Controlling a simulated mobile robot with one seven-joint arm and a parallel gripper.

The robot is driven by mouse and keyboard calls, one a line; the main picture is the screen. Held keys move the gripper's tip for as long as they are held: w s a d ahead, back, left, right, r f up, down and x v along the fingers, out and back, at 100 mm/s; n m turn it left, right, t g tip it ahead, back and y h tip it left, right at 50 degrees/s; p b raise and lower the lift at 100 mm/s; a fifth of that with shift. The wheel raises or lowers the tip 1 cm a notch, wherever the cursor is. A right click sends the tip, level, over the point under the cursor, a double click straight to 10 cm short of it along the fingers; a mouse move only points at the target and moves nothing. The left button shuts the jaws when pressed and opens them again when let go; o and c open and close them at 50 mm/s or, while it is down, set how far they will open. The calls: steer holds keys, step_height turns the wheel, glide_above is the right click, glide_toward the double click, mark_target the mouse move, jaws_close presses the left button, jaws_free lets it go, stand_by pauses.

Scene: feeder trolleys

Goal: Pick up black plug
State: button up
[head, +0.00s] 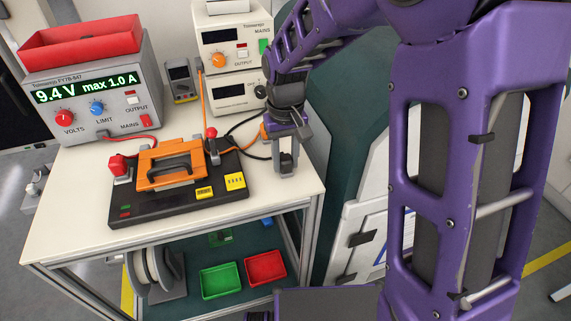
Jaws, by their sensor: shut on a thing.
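My gripper (286,170) points down at the right part of the white trolley top, right of the black test base. Its jaws are shut on the black plug (286,158), a small dark piece showing between the fingers. A black cable (257,156) runs from the left up to the gripper. Much of the plug is hidden by the fingers, and I cannot tell whether it touches the table top.
A black base (150,210) carries an orange clamp frame (160,182) with red knobs beside it. A power supply (95,95) with a red tray (80,45), a multimeter (181,80) and stacked instruments (230,50) stand behind. Green (221,290) and red (266,281) bins sit below.

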mark_target(286, 157)
jaws_close()
step_height(286, 157, up, 10)
steer(key=shift+f+p, duration=0.1)
steer(key=shift+p, duration=0.9)
step_height(286, 157, up, 4)
steer(key=p, duration=0.4)
steer(key=shift+f, duration=0.25)
steer(key=shift+a, duration=0.15)
steer(key=s+a+p, duration=0.1)
steer(key=s+a, duration=0.3)
steer(key=a, duration=0.6)
steer(key=shift+s+a, duration=0.35)
